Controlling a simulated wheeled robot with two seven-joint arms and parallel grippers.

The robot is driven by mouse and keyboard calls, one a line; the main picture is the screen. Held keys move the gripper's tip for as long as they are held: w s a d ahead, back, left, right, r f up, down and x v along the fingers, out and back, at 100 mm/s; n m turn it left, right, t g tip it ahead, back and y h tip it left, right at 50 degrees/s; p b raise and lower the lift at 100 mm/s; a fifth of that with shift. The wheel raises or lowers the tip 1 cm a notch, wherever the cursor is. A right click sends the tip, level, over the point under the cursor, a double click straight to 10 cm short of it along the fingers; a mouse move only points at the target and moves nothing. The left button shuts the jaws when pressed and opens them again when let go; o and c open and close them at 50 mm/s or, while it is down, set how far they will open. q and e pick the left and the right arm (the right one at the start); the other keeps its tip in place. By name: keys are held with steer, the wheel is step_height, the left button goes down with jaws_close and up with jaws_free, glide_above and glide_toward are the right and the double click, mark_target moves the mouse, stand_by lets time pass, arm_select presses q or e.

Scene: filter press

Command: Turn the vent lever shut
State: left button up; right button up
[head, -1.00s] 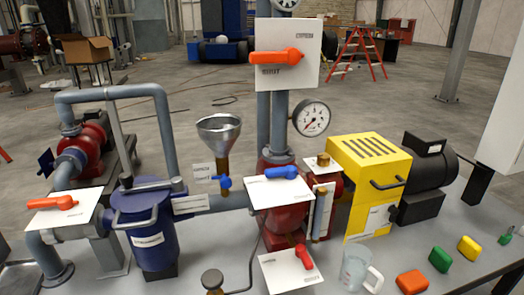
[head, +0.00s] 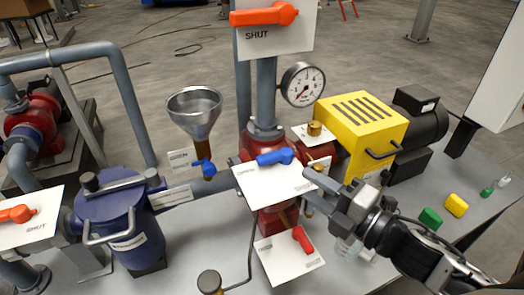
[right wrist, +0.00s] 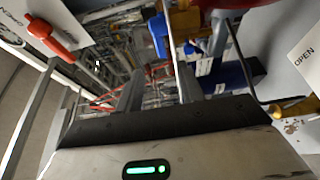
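No label that I can read names the vent lever, so I cannot tell which lever it is. In the head view a blue lever (head: 276,157) sits on a white plate (head: 268,187) on the red pump. A red lever (head: 302,239) sits on a lower white plate (head: 283,262). My right gripper (head: 314,190) is just right of the upper plate, above the red lever, beside the sight tube, which it partly hides. An orange-red lever (right wrist: 50,38) shows at upper left there. My left gripper is not in view.
Orange levers at the top (head: 265,15) and left (head: 16,213) point at SHUT. A funnel (head: 195,102) with a small blue valve lever (head: 203,168), a gauge (head: 302,85) and a yellow housing (head: 352,128) stand close around.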

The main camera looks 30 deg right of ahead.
mark_target(272, 161)
steer(key=p+x, duration=0.2)
steer(key=x, duration=1.1)
steer(key=shift+w+a, duration=0.15)
steer(key=shift+w, duration=0.15)
jaws_close()
